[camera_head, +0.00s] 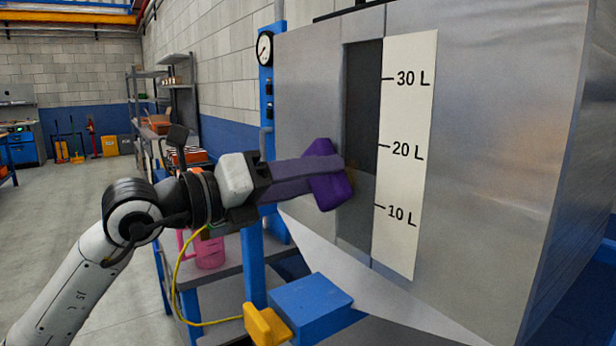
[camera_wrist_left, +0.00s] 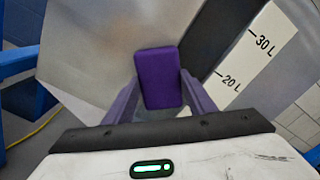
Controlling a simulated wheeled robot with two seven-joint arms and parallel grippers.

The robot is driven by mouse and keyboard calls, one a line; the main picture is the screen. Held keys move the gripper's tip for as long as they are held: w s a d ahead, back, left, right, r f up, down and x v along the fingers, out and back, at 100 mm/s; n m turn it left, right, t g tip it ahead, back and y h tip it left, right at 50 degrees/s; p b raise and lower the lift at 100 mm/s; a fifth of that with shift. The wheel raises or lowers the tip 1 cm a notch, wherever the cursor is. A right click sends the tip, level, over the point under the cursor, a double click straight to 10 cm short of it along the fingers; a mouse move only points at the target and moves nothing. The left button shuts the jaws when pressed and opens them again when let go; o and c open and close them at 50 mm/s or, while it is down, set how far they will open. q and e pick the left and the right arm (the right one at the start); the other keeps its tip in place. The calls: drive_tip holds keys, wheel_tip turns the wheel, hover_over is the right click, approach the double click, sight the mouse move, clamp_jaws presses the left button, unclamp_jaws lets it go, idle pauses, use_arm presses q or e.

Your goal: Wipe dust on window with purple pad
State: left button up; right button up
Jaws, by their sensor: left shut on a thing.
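The purple pad (camera_head: 329,176) is held between the fingers of my left gripper (camera_head: 312,172), which is shut on it. The pad is at the left edge of the dark window strip (camera_head: 362,105), near the height between the 10 L and 20 L marks. Whether it touches the glass I cannot tell. In the left wrist view the pad (camera_wrist_left: 159,78) sits between both fingers, with the window (camera_wrist_left: 215,38) to its right. My right gripper is not in view.
A white scale (camera_head: 405,150) marked 10 L to 30 L borders the window on the metal tank (camera_head: 500,150). A pressure gauge (camera_head: 265,48) is on a blue post. Below are a pink jug (camera_head: 208,250), a blue block (camera_head: 312,305) and a yellow part (camera_head: 266,325). Open floor lies left.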

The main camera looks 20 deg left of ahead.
sight(334, 184)
use_arm(q)
drive_tip(key=shift+w+d, duration=0.35)
drive_tip(key=shift+w, duration=0.05)
drive_tip(key=shift+d, duration=0.1)
drive_tip(key=shift+s+d, duration=1.3)
drive_tip(key=shift+d, duration=0.1)
drive_tip(key=shift+w+d, duration=0.1)
drive_tip(key=shift+d, duration=0.05)
drive_tip(key=shift+w+a, duration=0.65)
drive_tip(key=shift+a, duration=0.2)
drive_tip(key=shift+w+a, duration=0.65)
drive_tip(key=shift+a, duration=0.15)
